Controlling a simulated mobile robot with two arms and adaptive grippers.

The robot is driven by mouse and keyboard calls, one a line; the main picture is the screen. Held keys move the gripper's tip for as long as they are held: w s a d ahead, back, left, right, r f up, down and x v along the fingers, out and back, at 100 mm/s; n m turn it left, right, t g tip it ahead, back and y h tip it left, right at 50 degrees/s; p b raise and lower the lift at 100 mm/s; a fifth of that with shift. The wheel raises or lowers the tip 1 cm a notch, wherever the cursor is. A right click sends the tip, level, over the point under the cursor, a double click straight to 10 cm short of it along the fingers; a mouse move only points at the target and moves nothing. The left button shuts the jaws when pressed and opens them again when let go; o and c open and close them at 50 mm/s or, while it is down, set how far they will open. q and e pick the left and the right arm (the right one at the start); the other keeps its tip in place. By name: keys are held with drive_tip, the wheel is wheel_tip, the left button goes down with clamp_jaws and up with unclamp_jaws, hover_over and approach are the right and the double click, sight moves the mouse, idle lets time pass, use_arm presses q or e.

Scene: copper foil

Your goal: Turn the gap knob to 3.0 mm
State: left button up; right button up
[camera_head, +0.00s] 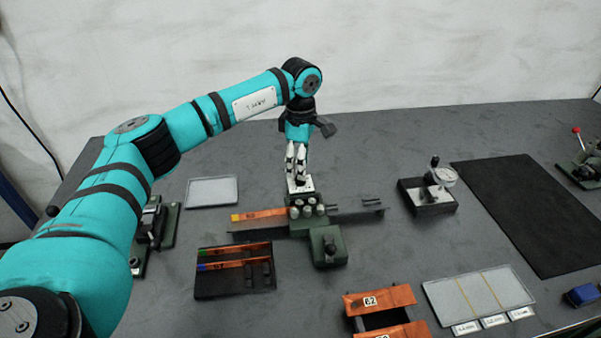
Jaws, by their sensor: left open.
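The small rolling machine (328,238) stands mid-table, with a green body, several pale rollers and a light plate on top at its far side. A small dark part on that plate (301,183), which looks like the gap knob, sits directly below my left gripper (298,178). The gripper comes down from above with its fingers pointing down and open. The fingertips are right at the dark part. I cannot tell whether they touch it. The knob's marks and setting are too small to read. My right gripper is not in view.
A copper strip with a yellow end (258,216) lies on the machine's left side. A dark tray (236,281) holds copper strips at front left. A dial gauge stand (428,194) is to the right. A black mat (535,215) lies clear at far right.

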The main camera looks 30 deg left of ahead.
use_arm(q)
wheel_tip(320, 180, up, 8)
idle(0.6)
